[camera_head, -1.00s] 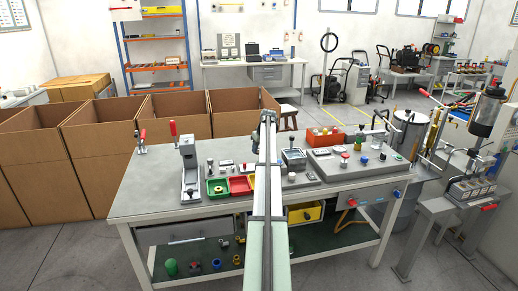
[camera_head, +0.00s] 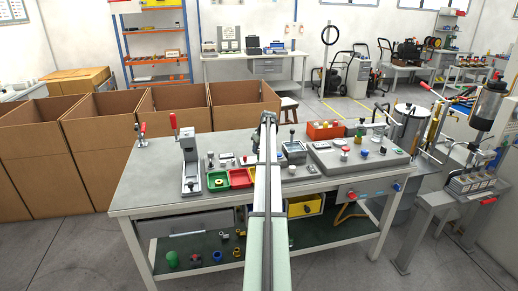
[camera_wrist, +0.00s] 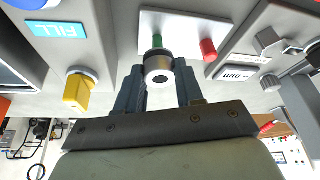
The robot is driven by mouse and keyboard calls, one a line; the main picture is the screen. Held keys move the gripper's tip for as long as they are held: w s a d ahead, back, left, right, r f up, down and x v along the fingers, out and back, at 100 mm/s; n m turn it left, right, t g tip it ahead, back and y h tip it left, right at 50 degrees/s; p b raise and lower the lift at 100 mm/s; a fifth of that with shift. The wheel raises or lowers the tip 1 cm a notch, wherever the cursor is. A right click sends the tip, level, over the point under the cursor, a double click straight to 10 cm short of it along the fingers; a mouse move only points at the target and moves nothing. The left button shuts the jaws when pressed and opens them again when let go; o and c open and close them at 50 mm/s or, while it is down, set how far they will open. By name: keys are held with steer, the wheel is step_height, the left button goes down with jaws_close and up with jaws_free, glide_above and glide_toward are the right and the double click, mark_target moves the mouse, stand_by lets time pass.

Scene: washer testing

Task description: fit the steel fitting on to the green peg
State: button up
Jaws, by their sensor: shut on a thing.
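The green peg (camera_wrist: 157,41) stands out from a white plate (camera_wrist: 185,22) directly behind the fitting. The fitting overlaps the lower part of the peg, and I cannot tell whether the peg enters it. In the head view my arm hides the fitting and the green peg.
In the wrist view a red peg (camera_wrist: 208,49) stands to the right of the green one, and a yellow knob (camera_wrist: 77,90) is at the left. In the head view the workbench (camera_head: 150,190) holds a green tray (camera_head: 217,187), a red tray (camera_head: 240,180) and a clamp stand (camera_head: 189,165).

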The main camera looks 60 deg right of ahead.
steer(key=shift+f, duration=1.75)
stand_by(0.3)
steer(key=shift+r, duration=0.15)
steer(key=shift+r, duration=2.3)
